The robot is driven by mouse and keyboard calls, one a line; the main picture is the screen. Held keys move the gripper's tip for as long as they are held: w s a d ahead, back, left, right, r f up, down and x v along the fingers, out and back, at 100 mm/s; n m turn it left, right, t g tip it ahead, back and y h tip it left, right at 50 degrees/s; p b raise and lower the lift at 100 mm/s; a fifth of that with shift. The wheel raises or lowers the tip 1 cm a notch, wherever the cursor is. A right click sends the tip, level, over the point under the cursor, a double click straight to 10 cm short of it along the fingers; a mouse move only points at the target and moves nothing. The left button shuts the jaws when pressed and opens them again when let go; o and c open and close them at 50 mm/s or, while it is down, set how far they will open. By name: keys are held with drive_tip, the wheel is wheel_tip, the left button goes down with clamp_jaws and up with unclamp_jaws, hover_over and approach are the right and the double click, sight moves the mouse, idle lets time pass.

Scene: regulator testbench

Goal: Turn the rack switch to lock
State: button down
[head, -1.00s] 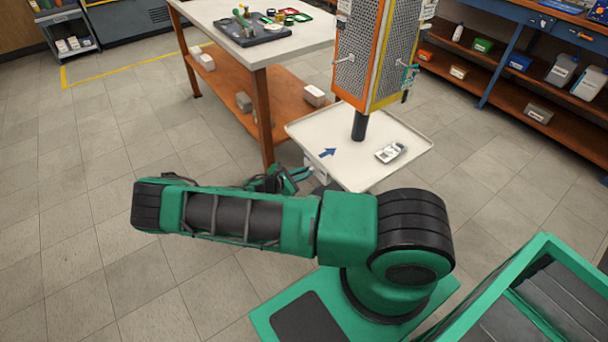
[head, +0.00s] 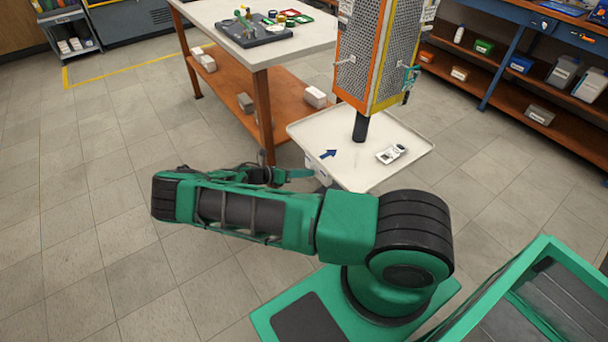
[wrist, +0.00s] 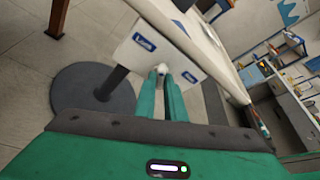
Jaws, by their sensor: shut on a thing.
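The rack switch (wrist: 162,69) is a small pale knob on a white box (wrist: 133,54) with blue labels, seen in the wrist view. My gripper (wrist: 162,76) has its two green fingers shut on the switch; the fingertips partly hide it. In the head view, the gripper (head: 305,173) reaches in just below the left edge of the white tray (head: 350,175). The white box (head: 320,181) shows there only in part, under the tray. The label wording and the switch's exact angle are too small to read.
The tray holds a pale handheld device (head: 391,154) and a blue arrow marking (head: 328,154). A mesh-panelled rack (head: 362,55) rises above the tray on a dark post. A workbench (head: 262,45) stands behind to the left. Floor at the left is clear.

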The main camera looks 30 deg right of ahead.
drive_tip(key=shift+w+n+g, duration=0.3)
drive_tip(key=shift+n+g, duration=0.1)
drive_tip(key=shift+n, duration=0.4)
drive_tip(key=shift+w+a, duration=0.1)
drive_tip(key=c, duration=1.8)
unclamp_jaws()
drive_tip(key=shift+f, duration=0.1)
drive_tip(key=shift+h, duration=0.3)
drive_tip(key=v, duration=1)
drive_tip(key=shift+a, duration=0.35)
